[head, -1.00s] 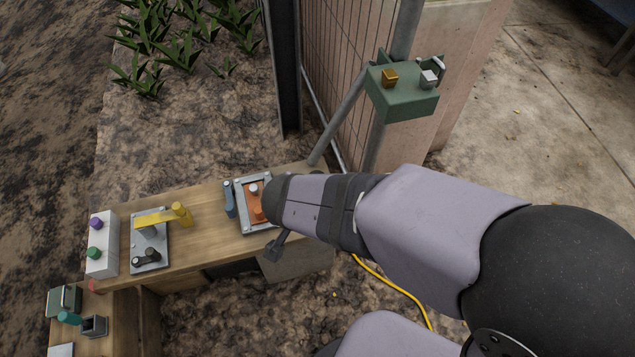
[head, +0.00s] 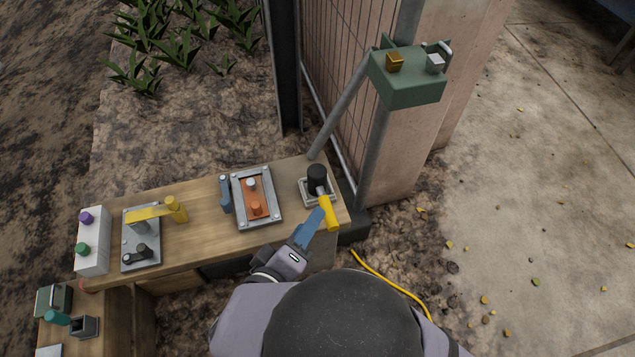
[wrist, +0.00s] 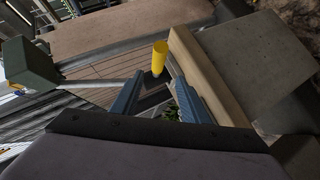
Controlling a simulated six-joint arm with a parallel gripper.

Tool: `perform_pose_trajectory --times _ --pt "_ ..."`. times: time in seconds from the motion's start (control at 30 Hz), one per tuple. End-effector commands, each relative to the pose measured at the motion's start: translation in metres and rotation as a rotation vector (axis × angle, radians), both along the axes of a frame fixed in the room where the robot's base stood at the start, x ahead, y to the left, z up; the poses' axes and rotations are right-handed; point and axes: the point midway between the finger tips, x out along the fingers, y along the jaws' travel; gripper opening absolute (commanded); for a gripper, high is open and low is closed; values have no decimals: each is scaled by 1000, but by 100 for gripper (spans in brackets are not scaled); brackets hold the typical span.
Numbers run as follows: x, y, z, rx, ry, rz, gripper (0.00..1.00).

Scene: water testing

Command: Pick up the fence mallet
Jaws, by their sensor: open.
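The fence mallet has a black head (head: 317,176) and a yellow handle (head: 329,214). It rests in a small grey holder (head: 305,193) at the right end of the wooden bench, with the handle sticking out over the front edge. My gripper (head: 314,216) is just left of the handle in the head view, with a blue finger close beside it; I cannot tell if they touch. In the wrist view the yellow handle (wrist: 159,58) shows beyond the two spread blue fingers (wrist: 157,88), with nothing held. The mallet's head is not clear there.
The wooden bench (head: 200,245) also bears a framed orange panel (head: 266,193), a plate with a yellow lever (head: 148,215) and a white box (head: 93,247). A fence post and green box (head: 412,92) rise behind the mallet. A yellow cable (head: 385,284) lies on the ground at right.

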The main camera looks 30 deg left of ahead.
Motion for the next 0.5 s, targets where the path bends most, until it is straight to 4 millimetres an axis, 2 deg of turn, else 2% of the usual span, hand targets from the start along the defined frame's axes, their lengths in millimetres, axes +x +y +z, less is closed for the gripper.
perform_pose_trajectory --times 0.3,0.5 --pt "19 0 -8 1 1 -6 41" --pt "22 1 -9 1 3 -4 41"
